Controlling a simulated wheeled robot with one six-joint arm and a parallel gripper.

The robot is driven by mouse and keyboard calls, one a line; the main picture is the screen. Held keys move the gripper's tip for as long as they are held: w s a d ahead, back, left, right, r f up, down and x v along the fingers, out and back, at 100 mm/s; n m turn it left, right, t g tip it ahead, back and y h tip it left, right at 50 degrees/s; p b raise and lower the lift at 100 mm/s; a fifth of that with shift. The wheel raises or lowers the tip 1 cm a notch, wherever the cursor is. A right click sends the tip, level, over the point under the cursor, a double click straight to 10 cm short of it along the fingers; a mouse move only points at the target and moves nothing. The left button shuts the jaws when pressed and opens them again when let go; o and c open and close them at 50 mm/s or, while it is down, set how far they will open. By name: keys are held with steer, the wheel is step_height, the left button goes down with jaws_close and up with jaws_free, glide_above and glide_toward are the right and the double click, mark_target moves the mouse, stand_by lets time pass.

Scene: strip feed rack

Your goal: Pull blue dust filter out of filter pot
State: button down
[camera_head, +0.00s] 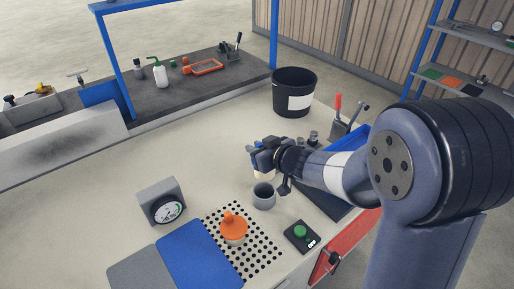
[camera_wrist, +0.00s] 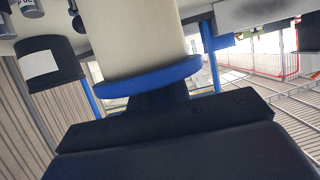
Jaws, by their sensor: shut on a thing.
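The blue dust filter is a cream cylinder with a blue rim; it fills the upper middle of the wrist view (camera_wrist: 140,40). My gripper (camera_wrist: 160,98) is shut on its blue-rimmed end. In the head view my gripper (camera_head: 264,158) is over the bench, and a small cream part of the filter (camera_head: 263,175) shows below it. The filter pot (camera_head: 263,200) is a small grey cup standing upright just under the gripper. Its dark mouth shows, and the filter seems to hang above it. The gripper hides most of the filter in the head view.
An orange knobbed lid (camera_head: 233,231) sits on a perforated plate (camera_head: 257,256) in front of the pot. A dial gauge (camera_head: 165,205) stands left, a green-button box (camera_head: 301,235) right. A black bin (camera_head: 293,88) stands behind. Bench left of the gripper is clear.

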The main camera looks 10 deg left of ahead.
steer(key=shift+r, duration=0.3)
steer(key=shift+r+p, duration=1.55)
steer(key=shift+p, duration=0.4)
step_height(320, 180, up, 3)
steer(key=p, duration=0.3)
steer(key=shift+p, duration=0.3)
